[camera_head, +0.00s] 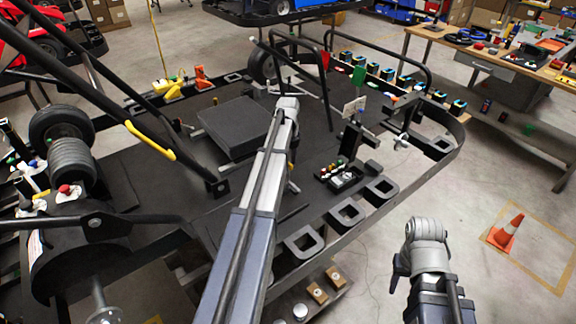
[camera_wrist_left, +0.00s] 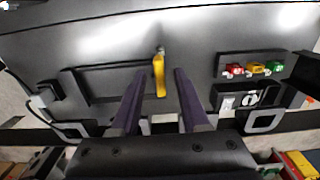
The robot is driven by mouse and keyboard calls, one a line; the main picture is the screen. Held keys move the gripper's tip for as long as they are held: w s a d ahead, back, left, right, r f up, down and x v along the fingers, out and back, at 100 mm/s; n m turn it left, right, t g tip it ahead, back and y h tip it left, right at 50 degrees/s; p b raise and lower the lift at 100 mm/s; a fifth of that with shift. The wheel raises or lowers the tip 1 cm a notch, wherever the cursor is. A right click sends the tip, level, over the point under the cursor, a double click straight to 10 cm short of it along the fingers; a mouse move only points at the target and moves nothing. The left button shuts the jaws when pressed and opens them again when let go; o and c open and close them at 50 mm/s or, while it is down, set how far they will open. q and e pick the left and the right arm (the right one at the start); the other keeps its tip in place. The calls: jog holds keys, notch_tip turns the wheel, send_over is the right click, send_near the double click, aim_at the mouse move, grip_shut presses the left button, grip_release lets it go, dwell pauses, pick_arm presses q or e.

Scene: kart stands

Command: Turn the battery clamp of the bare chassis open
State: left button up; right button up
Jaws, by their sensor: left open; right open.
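The yellow clamp lever (camera_wrist_left: 159,76) stands upright in the left wrist view, on the dark deck of the bare chassis (camera_wrist_left: 200,38). A small grey pivot is at its top end. My left gripper (camera_wrist_left: 160,85) has its two dark purple fingers apart, one on each side of the lever, with a gap on both sides. I cannot tell how far above the lever the fingertips are. In the head view the chassis (camera_head: 318,218) fills the middle, and my left arm hides most of the left gripper and clamp. My right arm is at the lower right; its fingers are hidden.
Red, yellow and green connectors (camera_wrist_left: 252,69) sit right of the lever, beside a dark tray (camera_wrist_left: 228,100). Black hoop bars (camera_head: 303,58) rise behind my left arm. An orange cone (camera_head: 507,232) stands on the floor at right. A workbench (camera_head: 485,60) is at the back right.

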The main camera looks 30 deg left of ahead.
pick_arm(q)
jog(key=shift+c, duration=0.2)
grip_shut()
dwell(1.2)
